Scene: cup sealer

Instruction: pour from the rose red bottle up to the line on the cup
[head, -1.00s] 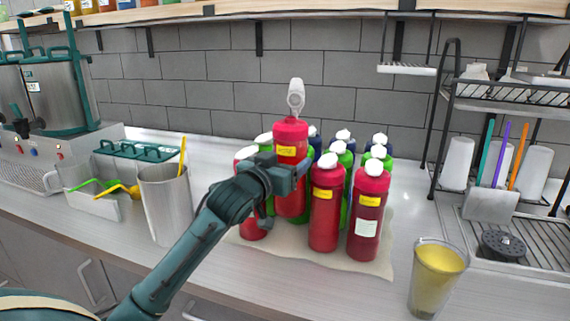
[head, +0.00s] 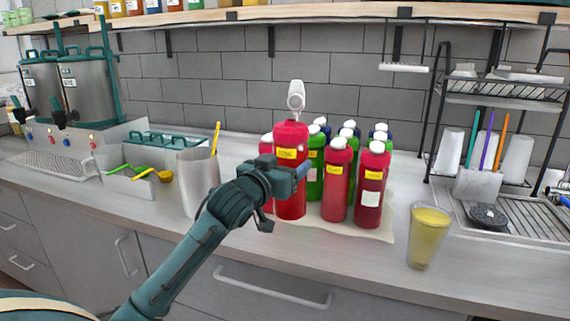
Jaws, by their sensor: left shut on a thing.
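My left gripper (head: 288,177) is shut on a rose red bottle (head: 291,138) with a yellow label and a white pump-like top (head: 296,98). The bottle is upright, in front of the other bottles; I cannot tell how far its base is above the mat. A clear cup (head: 428,236) with yellow liquid stands on the counter at the right, apart from the bottle. The liquid reaches close to its rim. I cannot make out a line on it. My right gripper is not in view.
More red bottles (head: 338,183), green ones and dark blue ones stand on a beige mat (head: 385,232). A metal container (head: 199,180) is left of my gripper. A drying rack (head: 510,92) stands at the right. Counter between mat and cup is clear.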

